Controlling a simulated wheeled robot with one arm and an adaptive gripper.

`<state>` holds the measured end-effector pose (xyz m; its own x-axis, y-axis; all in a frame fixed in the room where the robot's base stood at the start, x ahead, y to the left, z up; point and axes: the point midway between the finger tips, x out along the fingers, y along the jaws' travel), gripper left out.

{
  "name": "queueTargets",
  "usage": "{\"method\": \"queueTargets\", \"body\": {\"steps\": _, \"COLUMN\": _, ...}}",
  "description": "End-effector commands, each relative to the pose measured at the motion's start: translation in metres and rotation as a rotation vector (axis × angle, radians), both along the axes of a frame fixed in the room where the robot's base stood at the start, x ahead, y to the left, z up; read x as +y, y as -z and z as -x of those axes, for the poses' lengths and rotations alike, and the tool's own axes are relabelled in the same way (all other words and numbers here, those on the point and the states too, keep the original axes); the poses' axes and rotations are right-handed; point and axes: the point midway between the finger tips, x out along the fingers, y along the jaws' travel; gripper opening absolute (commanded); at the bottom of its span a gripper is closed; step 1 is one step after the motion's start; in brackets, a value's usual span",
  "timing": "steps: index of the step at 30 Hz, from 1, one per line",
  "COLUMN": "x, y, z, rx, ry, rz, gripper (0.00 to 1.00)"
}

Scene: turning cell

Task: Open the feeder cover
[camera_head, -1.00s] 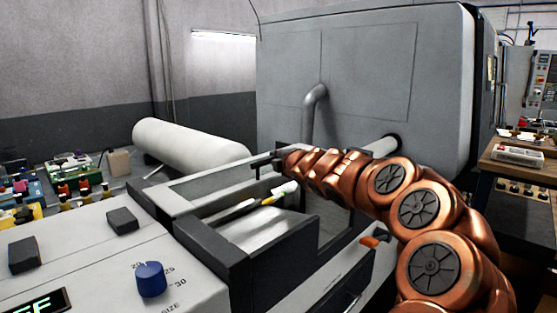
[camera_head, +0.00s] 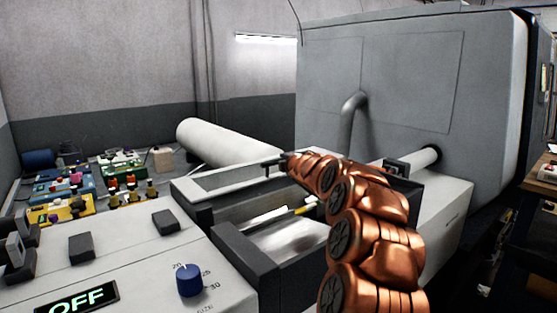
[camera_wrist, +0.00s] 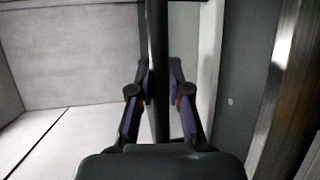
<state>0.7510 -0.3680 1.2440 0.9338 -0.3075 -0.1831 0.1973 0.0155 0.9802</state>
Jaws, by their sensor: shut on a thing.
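The feeder (camera_head: 232,250) stands in front of me in the head view, with its dark-walled trough open to view and a thin yellow-tipped rod (camera_head: 305,209) in it. A pale frame with a see-through middle, which looks like the feeder cover (camera_head: 205,187), stands along the trough's far side; its exact tilt is unclear. A dark handle bar (camera_head: 268,163) is at its top edge. My gripper (camera_head: 283,161) is at this bar. In the wrist view my gripper (camera_wrist: 158,98) is shut on the dark bar (camera_wrist: 158,50), which runs between both fingers.
A control panel with a blue knob (camera_head: 190,281) and a display reading OFF (camera_head: 85,299) is at front left. A white cylinder (camera_head: 225,143) lies behind the feeder. The big grey machine (camera_head: 400,75) fills the back right. A cluttered bench (camera_head: 90,180) is at left.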

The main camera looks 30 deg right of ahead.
Motion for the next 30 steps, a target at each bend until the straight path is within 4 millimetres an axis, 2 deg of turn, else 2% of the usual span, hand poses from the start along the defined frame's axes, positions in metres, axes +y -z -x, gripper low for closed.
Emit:
{"method": "queueTargets", "body": {"steps": 4, "x": -0.0113, "y": 0.0001, "z": -0.0018, "rx": 0.001, "ry": 0.016, "rz": 0.0, "gripper": 0.0}}
{"method": "queueTargets", "body": {"steps": 14, "x": -0.0121, "y": 0.0009, "z": -0.0022, "rx": -0.001, "ry": 0.017, "rz": -0.001, "gripper": 0.0}}
{"method": "queueTargets", "body": {"steps": 15, "x": -0.0119, "y": 0.0008, "z": -0.0022, "rx": 0.0, "ry": 0.017, "rz": 0.0, "gripper": 0.2}}
{"method": "queueTargets", "body": {"steps": 21, "x": -0.0103, "y": 0.0005, "z": -0.0029, "rx": -0.001, "ry": 0.014, "rz": 0.0, "gripper": 0.41}}
{"method": "queueTargets", "body": {"steps": 22, "x": -0.0101, "y": 0.0004, "z": -0.003, "rx": -0.001, "ry": 0.014, "rz": 0.0, "gripper": 0.43}}
{"method": "queueTargets", "body": {"steps": 30, "x": -0.0095, "y": 0.0003, "z": -0.0031, "rx": -0.001, "ry": 0.013, "rz": 0.0, "gripper": 0.43}}
